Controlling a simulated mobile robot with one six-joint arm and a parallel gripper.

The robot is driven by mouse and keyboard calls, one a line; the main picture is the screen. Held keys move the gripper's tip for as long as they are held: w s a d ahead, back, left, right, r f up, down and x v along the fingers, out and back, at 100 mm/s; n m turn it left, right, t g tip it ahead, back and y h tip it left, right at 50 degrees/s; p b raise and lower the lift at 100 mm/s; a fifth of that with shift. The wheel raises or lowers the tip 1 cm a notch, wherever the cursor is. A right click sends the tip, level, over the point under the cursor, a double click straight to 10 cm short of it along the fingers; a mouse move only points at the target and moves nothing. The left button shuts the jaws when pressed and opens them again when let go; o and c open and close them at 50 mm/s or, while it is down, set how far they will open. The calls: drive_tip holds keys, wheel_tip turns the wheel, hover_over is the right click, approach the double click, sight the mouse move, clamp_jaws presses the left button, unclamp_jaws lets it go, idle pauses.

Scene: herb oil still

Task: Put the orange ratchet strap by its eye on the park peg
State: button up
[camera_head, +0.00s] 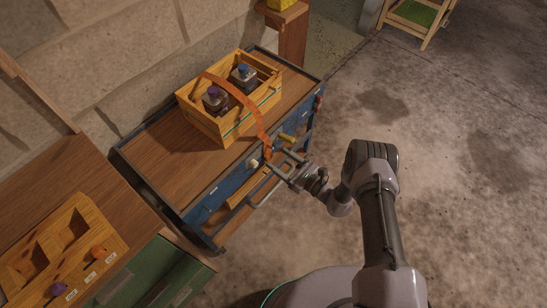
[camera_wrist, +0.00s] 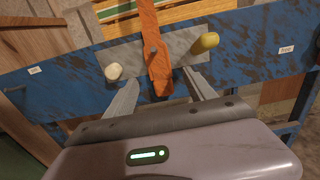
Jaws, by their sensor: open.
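The orange ratchet strap (camera_head: 232,91) arches over a wooden crate and comes down on the front of the blue cart. In the wrist view its lower end (camera_wrist: 157,62) hangs over a grey metal plate (camera_wrist: 129,55), with a small grey peg tip (camera_wrist: 152,50) showing at the strap. A pale-knobbed peg (camera_wrist: 113,72) is left of the strap and a yellow-knobbed peg (camera_wrist: 208,41) right of it. No label tells which is the park peg. My gripper (camera_wrist: 160,80) is open, its fingers either side of the strap's end; it also shows in the head view (camera_head: 279,163).
A bench with a wooden block (camera_head: 85,220) stands at the lower left. A wooden post (camera_head: 292,35) is behind the cart. The floor at right is clear.

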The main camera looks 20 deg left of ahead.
sight(268, 150)
drive_tip(key=shift+b+x, duration=0.35)
drive_tip(key=shift+x, duration=1.4)
clamp_jaws()
drive_tip(key=shift+r, duration=0.4)
drive_tip(key=shift+r+p+v, duration=0.1)
drive_tip(key=shift+p+v, duration=0.3)
drive_tip(key=shift+v, duration=0.7)
drive_tip(key=shift+r+p+v, duration=0.15)
drive_tip(key=shift+p+v, duration=0.2)
drive_tip(key=shift+v, duration=0.75)
